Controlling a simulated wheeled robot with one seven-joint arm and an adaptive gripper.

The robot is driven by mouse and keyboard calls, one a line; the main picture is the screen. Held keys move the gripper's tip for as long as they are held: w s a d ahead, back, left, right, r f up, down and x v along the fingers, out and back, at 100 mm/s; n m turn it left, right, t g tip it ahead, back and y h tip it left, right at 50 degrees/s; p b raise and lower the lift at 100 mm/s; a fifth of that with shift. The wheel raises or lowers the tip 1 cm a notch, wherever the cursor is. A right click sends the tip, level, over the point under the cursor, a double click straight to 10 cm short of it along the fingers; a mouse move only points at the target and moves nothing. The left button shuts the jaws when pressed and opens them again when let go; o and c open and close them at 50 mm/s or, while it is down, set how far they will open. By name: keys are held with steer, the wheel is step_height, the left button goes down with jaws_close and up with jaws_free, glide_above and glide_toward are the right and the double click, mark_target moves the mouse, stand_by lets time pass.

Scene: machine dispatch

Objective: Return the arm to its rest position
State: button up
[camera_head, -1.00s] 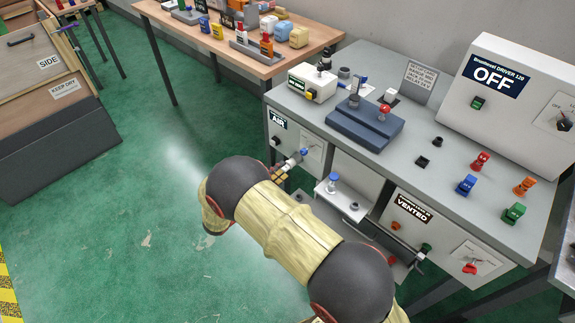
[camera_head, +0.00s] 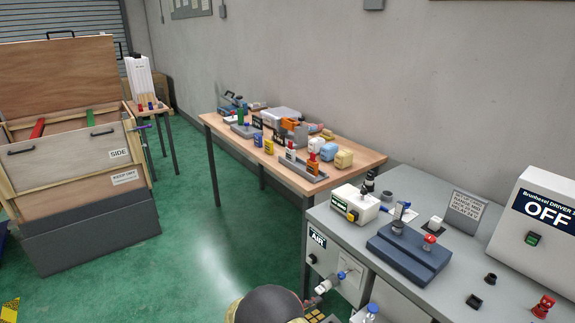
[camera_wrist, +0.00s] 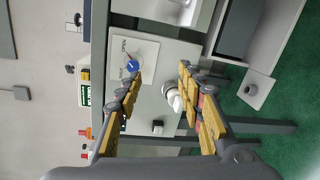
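My gripper shows in the wrist view (camera_wrist: 160,105) with its two yellow-padded fingers spread apart. Nothing is held between them. Beyond the fingers is the front panel of the grey bench, with a blue valve knob (camera_wrist: 134,67) marked OPEN and a pale round fitting (camera_wrist: 174,97). The fitting shows between the fingers, and I cannot tell how far off it is. In the head view only a dark rounded joint of my arm shows at the bottom edge, and the fingers are barely visible beside the AIR panel (camera_head: 317,238).
The grey bench (camera_head: 400,190) carries a blue-grey fixture (camera_head: 408,255) and a white machine box reading OFF (camera_head: 540,225). A wooden table (camera_head: 210,120) with many small items stands behind. A wooden crate (camera_head: 70,170) stands at left. Green floor (camera_head: 210,235) between them is clear.

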steer(key=s+d+f+n+g, duration=0.1)
steer(key=s+d+f+g, duration=0.2)
steer(key=s, duration=0.3)
steer(key=s+d+r+m+g+y, duration=0.2)
steer(key=s+r+g+y, duration=0.35)
steer(key=s, duration=0.55)
steer(key=s+d+r+m+t+y+p, duration=0.1)
steer(key=s+r, duration=0.3)
steer(key=r, duration=0.6)
steer(key=s+d+r+m+t+y, duration=0.2)
steer(key=s+r+m+y, duration=0.2)
steer(key=r, duration=0.6)
steer(key=s+d+r+m+t+y+p, duration=0.1)
steer(key=s+r, duration=0.4)
steer(key=r, duration=0.6)
steer(key=shift+s+d+m+t+y+p, duration=0.2)
steer(key=shift+d+m+t+y+p, duration=0.3)
steer(key=shift+m+y, duration=0.75)
